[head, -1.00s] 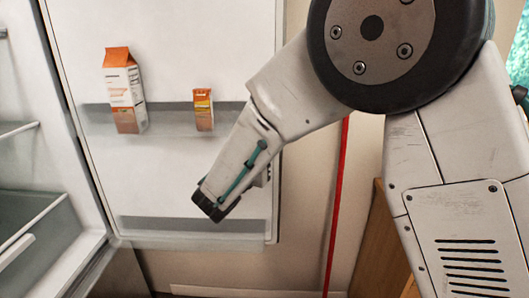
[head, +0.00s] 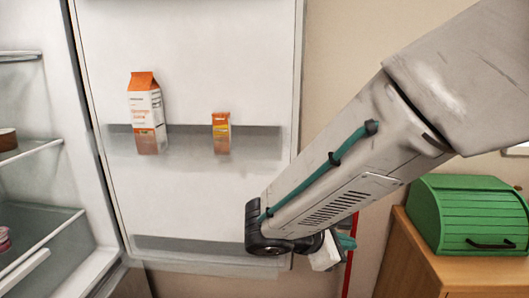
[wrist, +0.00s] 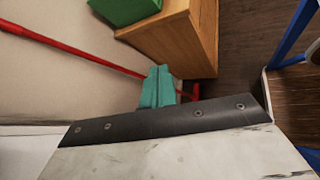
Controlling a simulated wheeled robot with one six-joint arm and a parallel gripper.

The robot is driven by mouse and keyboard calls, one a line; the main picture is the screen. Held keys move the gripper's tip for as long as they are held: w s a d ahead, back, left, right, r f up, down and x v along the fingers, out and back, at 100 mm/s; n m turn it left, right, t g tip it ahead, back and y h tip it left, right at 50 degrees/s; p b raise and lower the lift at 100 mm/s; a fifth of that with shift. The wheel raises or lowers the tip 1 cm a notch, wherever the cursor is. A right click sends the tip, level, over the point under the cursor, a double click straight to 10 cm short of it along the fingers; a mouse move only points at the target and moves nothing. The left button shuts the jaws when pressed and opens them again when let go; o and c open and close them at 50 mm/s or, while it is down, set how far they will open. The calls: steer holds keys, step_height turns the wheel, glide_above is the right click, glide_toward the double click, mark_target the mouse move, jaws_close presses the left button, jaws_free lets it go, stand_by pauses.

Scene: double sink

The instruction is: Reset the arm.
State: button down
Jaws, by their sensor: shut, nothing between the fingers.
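My arm reaches in from the upper right in the head view and bends at a dark joint in front of the fridge door's lower right. My gripper (head: 345,242) is just right of that joint, mostly hidden behind the forearm, with its teal fingers partly showing. In the wrist view my gripper (wrist: 157,88) shows its teal fingers together, with nothing between them. It is in the air, apart from the wooden cabinet.
An open fridge door (head: 200,190) holds a large carton (head: 146,115) and a small carton (head: 221,133). Fridge shelves (head: 40,225) are at the left. A green bread box (head: 468,215) stands on a wooden cabinet (head: 440,270). A red pole (wrist: 85,55) leans by the wall.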

steer(key=s+d+r+m+g+y, duration=0.1)
steer(key=s+d+r+m+y, duration=0.1)
steer(key=s+m, duration=0.4)
steer(key=s+d+r+m+g+y, duration=0.1)
steer(key=s+d+r+m+y, duration=0.1)
steer(key=s+d+m+y, duration=0.2)
steer(key=s+d+r+m+g+y, duration=0.1)
steer(key=s+d+r+m+y, duration=0.1)
steer(key=s+m+y, duration=0.3)
steer(key=s+d+m, duration=0.1)
steer(key=s+m, duration=0.1)
steer(key=s, duration=0.2)
steer(key=shift+s+d+r+m, duration=0.2)
steer(key=shift+d+m, duration=0.1)
steer(key=shift+m, duration=0.1)
steer(key=shift+a, duration=0.1)
